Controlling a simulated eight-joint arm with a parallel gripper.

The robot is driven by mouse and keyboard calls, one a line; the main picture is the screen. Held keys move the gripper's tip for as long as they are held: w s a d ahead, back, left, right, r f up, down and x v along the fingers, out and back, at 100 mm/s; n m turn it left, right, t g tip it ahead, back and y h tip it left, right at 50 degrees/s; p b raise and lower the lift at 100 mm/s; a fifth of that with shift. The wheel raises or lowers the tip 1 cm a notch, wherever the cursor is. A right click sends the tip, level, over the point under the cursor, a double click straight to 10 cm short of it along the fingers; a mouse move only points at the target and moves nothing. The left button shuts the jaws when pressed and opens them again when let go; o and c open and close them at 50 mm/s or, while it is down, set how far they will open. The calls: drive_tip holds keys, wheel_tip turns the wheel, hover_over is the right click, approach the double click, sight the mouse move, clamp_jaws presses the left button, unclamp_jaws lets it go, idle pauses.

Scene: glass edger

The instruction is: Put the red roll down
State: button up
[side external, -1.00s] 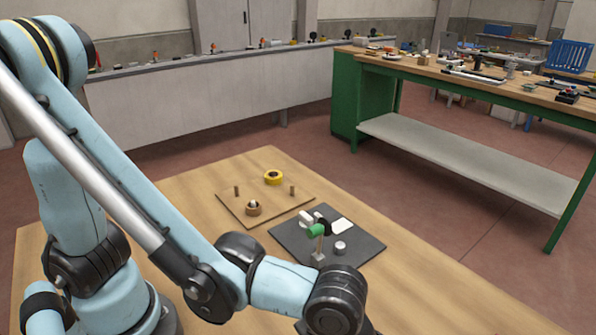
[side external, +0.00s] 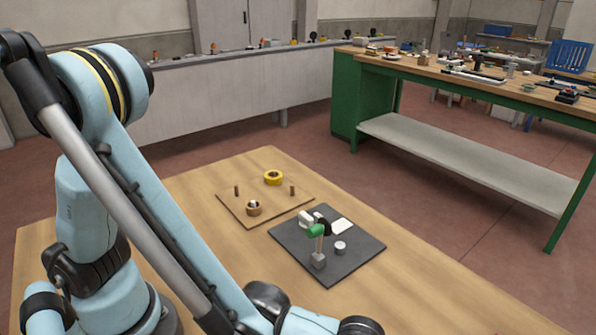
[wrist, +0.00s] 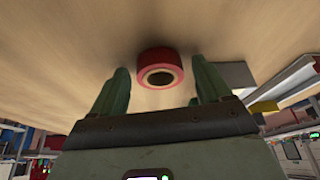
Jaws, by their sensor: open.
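The red roll (wrist: 160,68) shows in the wrist view, with its round hollow end facing the camera. It sits against the wooden tabletop (wrist: 60,70). My gripper (wrist: 160,66) is open, with one green finger on each side of the roll. A gap shows between the roll and each finger, so they look apart. In the side external view the roll and my gripper are out of frame, below the bottom edge.
On the wooden table (side external: 190,207), a brown board (side external: 232,207) has pegs, a yellow roll (side external: 273,177) and a brown roll (side external: 254,208). Bare wood lies right of the mat.

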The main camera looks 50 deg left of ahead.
drive_tip(key=c, duration=1.2)
drive_tip(key=shift+r, duration=0.1)
